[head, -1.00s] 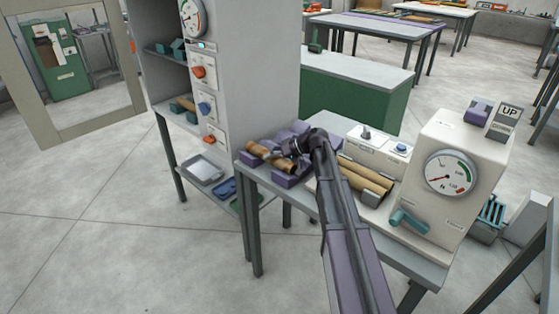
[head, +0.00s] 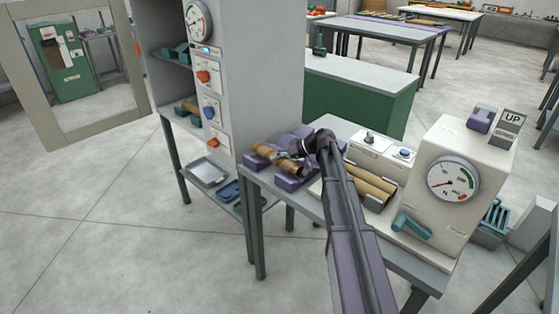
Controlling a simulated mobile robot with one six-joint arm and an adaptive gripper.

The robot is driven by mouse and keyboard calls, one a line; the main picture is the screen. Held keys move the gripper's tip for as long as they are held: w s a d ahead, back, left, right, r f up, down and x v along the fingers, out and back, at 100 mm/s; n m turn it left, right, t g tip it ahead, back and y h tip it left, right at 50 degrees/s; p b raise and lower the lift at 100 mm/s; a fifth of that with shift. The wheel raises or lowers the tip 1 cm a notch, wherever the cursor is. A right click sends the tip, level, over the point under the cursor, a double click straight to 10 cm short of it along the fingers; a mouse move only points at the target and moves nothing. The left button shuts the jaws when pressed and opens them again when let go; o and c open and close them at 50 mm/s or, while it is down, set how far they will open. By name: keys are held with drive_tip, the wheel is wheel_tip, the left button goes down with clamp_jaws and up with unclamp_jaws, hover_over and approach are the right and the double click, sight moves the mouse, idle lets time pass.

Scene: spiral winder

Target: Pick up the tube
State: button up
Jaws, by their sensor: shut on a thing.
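A brown cardboard tube (head: 263,151) shows at the left end of the bench, over a purple cradle (head: 258,163). More brown tube (head: 290,166) shows just right of it, partly covered by my gripper; I cannot tell whether both are one piece. My gripper (head: 281,156) is at the end of my dark arm, low over the cradle, shut on the tube. The fingers are small and partly hidden. I cannot tell whether the tube is clear of the cradle.
A winder with brown rolls (head: 370,185) and a white gauge housing (head: 455,180) fills the bench's right side. A teal lever (head: 410,226) sticks out in front. A tall grey cabinet (head: 250,75) stands close behind on the left. The floor in front is clear.

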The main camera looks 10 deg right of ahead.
drive_tip(key=shift+r+p, duration=4.65)
drive_tip(key=shift+r, duration=0.15)
